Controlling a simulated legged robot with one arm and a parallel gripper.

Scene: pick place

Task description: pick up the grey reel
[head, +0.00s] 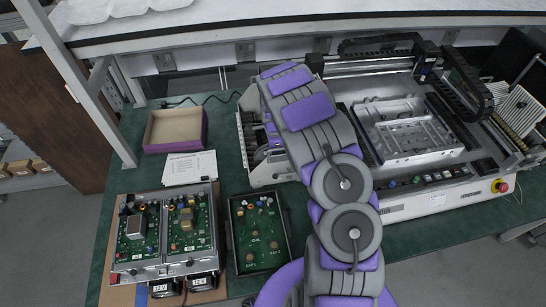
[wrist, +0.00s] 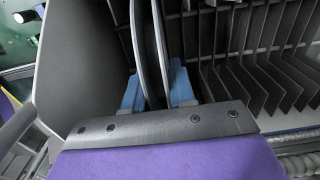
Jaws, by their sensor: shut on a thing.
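The grey reel (wrist: 148,50) shows edge-on in the wrist view as thin upright discs, standing in a slotted rack. My gripper (wrist: 157,90) has its blue fingertips on either side of the reel's lower part in the picture, shut on it. The reel's far end runs out of the top of the picture. In the head view my arm covers my gripper, and I cannot pick out the held reel there.
The rack's dark dividers (wrist: 255,70) stand close at right, and a broad grey panel (wrist: 80,70) at left. In the head view a machine (head: 410,130) stands right of the arm. A purple-sided box (head: 176,147), papers (head: 190,167) and circuit boards (head: 165,232) lie left.

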